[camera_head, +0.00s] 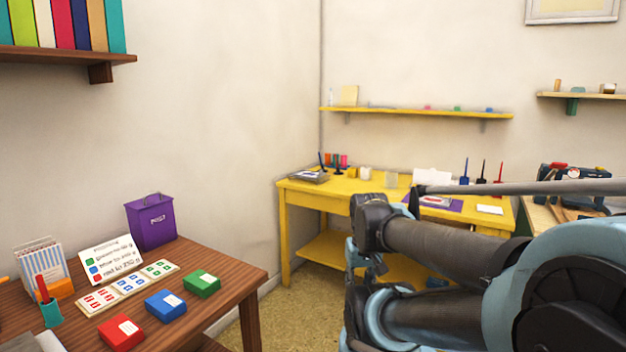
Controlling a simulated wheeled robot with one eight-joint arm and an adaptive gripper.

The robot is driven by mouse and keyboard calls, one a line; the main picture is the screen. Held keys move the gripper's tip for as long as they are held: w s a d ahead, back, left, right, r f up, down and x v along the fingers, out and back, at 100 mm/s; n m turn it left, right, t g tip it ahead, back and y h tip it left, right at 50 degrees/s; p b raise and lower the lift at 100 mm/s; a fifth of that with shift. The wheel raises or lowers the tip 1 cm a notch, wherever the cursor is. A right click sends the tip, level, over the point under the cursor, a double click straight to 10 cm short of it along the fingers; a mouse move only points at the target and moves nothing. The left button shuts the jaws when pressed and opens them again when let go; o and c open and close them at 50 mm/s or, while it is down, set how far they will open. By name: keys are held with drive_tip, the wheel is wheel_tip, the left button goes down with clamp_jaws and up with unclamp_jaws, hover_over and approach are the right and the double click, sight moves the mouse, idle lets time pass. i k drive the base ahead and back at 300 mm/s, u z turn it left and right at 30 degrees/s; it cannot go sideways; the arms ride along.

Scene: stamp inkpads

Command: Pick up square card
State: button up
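I cannot tell for sure which item is the square card. A small white card (489,210) lies flat near the front right of the yellow table (300,197). A larger pale sheet (432,176) stands at that table's back. A cream square piece (349,95) leans on the yellow shelf above. On the brown table, a board (95,309) holds several small cards with red, blue and green marks. My arm fills the lower right and hides part of the yellow table. My gripper's fingertips cannot be made out among the dark and light-blue arm parts.
Red (121,333), blue (166,305) and green (202,284) inkpads sit on the brown table (237,270) beside a lettered sign (110,261) and a purple bin (151,222). Several stamps stand on the yellow table. Open floor (310,290) lies between the tables.

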sight(303, 173)
drive_tip(key=z, duration=0.05)
drive_tip(key=i, duration=1)
drive_tip(key=u, duration=0.05)
